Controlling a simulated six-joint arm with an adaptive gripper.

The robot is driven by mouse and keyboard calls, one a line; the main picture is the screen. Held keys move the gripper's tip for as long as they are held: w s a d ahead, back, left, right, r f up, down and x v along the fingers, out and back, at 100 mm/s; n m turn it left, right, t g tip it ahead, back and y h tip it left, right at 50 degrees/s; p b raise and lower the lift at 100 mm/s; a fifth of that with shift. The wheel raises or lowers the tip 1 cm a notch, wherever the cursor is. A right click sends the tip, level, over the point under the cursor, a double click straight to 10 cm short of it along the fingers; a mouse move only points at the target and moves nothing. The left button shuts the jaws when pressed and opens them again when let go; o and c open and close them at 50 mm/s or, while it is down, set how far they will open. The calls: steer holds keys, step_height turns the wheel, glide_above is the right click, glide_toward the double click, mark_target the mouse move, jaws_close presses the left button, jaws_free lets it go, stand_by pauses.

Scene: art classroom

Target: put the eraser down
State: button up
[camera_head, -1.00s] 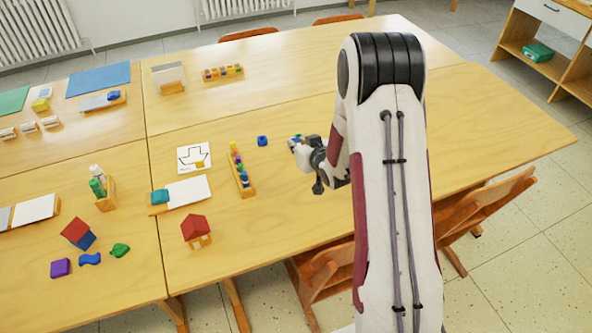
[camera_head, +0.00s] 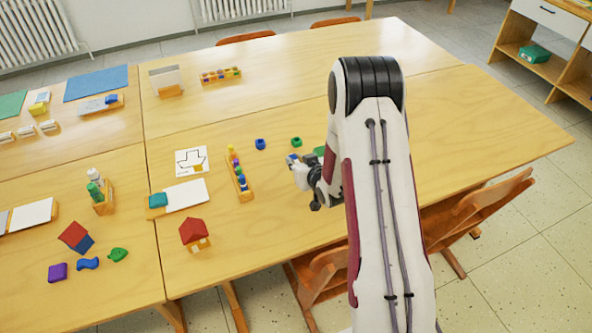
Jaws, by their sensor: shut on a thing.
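My gripper (camera_head: 298,172) is left of my arm, over the near right table, and points to the left and back. It is shut on a small blue and whitish thing, taken to be the eraser (camera_head: 292,158), which shows only in part at the fingertips. I cannot tell whether the eraser touches the table (camera_head: 270,215) or hangs a little above it.
A blue piece (camera_head: 260,144) and a green piece (camera_head: 296,142) lie just behind the gripper. A green thing (camera_head: 320,151) is partly hidden by my arm. A wooden peg rack (camera_head: 238,174) and a red-roofed block house (camera_head: 194,233) stand left. Table in front is clear.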

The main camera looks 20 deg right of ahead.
stand_by(0.3)
steer(key=shift+f, duration=2.05)
steer(key=shift+f, duration=0.15)
steer(key=o, duration=0.9)
steer(key=shift+o, duration=0.2)
steer(key=shift+v, duration=6.05)
steer(key=shift+w, duration=0.1)
steer(key=shift+r, duration=0.2)
